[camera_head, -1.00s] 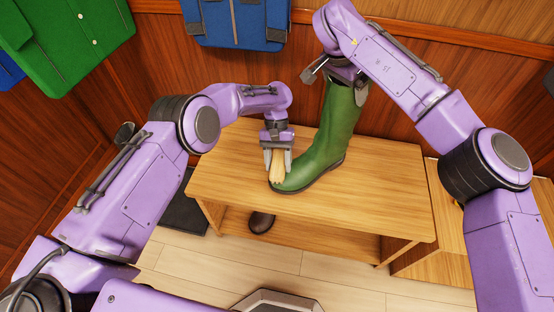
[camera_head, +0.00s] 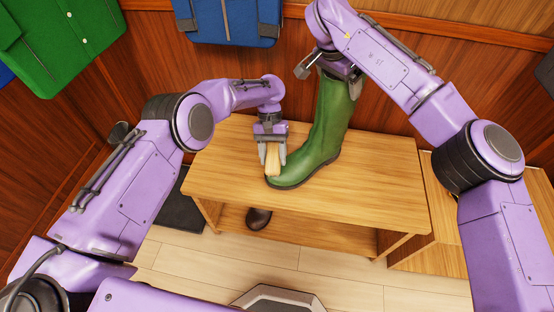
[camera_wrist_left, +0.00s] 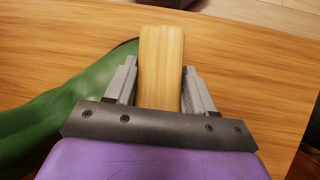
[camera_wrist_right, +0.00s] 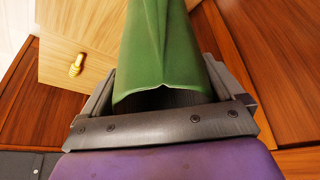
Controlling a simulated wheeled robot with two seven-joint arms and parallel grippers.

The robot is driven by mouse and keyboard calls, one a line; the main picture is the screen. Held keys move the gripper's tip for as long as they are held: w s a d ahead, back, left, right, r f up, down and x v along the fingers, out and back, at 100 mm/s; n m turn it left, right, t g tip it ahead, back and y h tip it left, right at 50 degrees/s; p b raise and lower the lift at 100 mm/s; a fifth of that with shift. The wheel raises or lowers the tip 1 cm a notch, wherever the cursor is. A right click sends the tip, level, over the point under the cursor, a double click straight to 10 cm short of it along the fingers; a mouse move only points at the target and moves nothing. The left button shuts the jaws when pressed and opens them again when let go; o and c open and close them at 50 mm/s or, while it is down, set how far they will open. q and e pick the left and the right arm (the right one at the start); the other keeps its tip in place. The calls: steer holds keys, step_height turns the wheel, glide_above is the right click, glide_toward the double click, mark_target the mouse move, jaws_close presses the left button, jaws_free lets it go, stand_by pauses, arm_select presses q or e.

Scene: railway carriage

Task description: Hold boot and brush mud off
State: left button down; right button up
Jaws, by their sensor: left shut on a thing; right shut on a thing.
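The green boot (camera_head: 318,145) stands upright on the wooden bench (camera_head: 372,190), its toe pointing left. My right gripper (camera_head: 340,82) is shut on the top of the boot's shaft; the shaft and its dark opening show between the fingers in the right wrist view (camera_wrist_right: 163,60). My left gripper (camera_head: 272,158) is shut on the brush's wooden handle (camera_head: 272,162), beside the boot's toe. The handle also shows between the fingers in the left wrist view (camera_wrist_left: 161,65). The bristles are hidden, so I cannot tell whether they touch the boot. No mud is clearly visible.
A dark shoe (camera_head: 258,218) sits on the bench's lower shelf. A lower wooden unit (camera_head: 428,245) stands to the right. The bench top left of the brush is bare.

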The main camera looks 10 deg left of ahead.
arm_select(q)
steer(key=shift+a+r, duration=0.15)
steer(key=shift+r, duration=2.85)
arm_select(e)
steer(key=shift+s+a+f, duration=0.1)
steer(key=shift+a+f, duration=0.05)
steer(key=shift+f, duration=0.1)
arm_select(q)
steer(key=shift+s+r, duration=0.1)
steer(key=shift+r, duration=1.45)
arm_select(e)
steer(key=o, duration=1.1)
arm_select(q)
steer(key=shift+a+f, duration=0.1)
steer(key=shift+a, duration=0.05)
arm_select(e)
steer(key=shift+o, duration=0.2)
steer(key=v, duration=1.2)
steer(key=shift+a, duration=0.1)
